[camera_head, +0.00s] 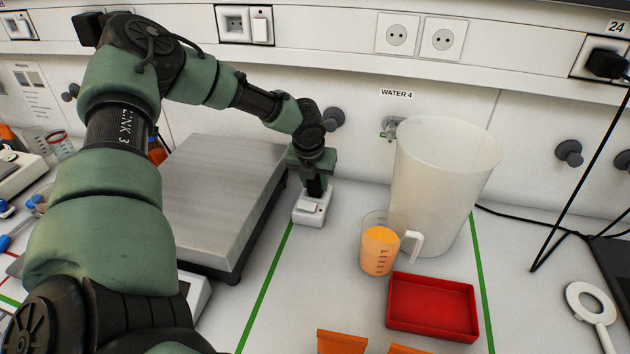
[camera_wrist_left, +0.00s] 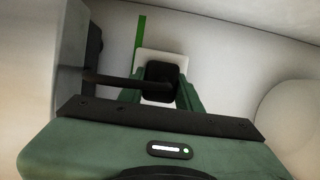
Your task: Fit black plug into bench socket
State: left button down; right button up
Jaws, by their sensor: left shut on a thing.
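My left gripper (camera_head: 316,172) points down and is shut on the black plug (camera_head: 316,187). The plug also shows between the green fingers in the left wrist view (camera_wrist_left: 160,82), with its dark cable running off to the left. The white bench socket (camera_head: 311,208) stands on the bench directly below the gripper, with a switch on its near part. In the wrist view the socket (camera_wrist_left: 180,58) shows behind the plug. The plug is over or at the rear part of the socket and hides its holes. I cannot tell whether it is seated. My right gripper is not in view.
A metal-topped scale (camera_head: 215,190) stands close to the left of the socket. A measuring jug of orange juice (camera_head: 380,258), a large white bucket (camera_head: 440,185) and a red tray (camera_head: 432,307) stand to the right. Green tape lines (camera_head: 265,290) mark the bench.

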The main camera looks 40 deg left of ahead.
pick_arm(q)
jog(key=shift+f, duration=0.15)
jog(key=c, duration=0.9)
grip_release()
jog(key=v, duration=0.8)
jog(key=shift+b, duration=0.4)
jog(key=shift+f, duration=0.1)
